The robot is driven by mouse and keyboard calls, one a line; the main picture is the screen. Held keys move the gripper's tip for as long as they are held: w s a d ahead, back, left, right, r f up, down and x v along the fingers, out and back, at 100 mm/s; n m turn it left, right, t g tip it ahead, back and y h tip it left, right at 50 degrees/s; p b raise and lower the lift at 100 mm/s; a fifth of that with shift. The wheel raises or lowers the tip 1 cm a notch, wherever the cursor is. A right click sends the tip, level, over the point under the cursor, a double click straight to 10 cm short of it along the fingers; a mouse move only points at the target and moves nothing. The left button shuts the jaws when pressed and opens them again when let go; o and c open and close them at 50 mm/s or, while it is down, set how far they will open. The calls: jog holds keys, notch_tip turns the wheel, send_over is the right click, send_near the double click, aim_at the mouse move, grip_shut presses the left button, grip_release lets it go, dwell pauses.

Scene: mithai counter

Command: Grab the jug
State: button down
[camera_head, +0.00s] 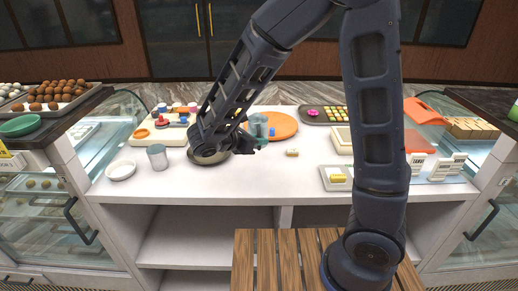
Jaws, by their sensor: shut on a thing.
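The jug (259,126) is a small grey-teal vessel standing upright over the white counter, in front of an orange round board. My gripper (249,143) reaches in from the upper right and is shut on the jug at its left side. The dark fingers hide part of the jug's left and lower side. I cannot tell whether its base touches the counter.
The white counter (250,178) is clear at the front middle. A grey metal cup (157,157) and white bowl (121,170) stand left. A dark bowl (203,157) sits under my wrist. The orange board (284,124) lies behind; a small tray (330,184) is right.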

jog(key=shift+r, duration=5.35)
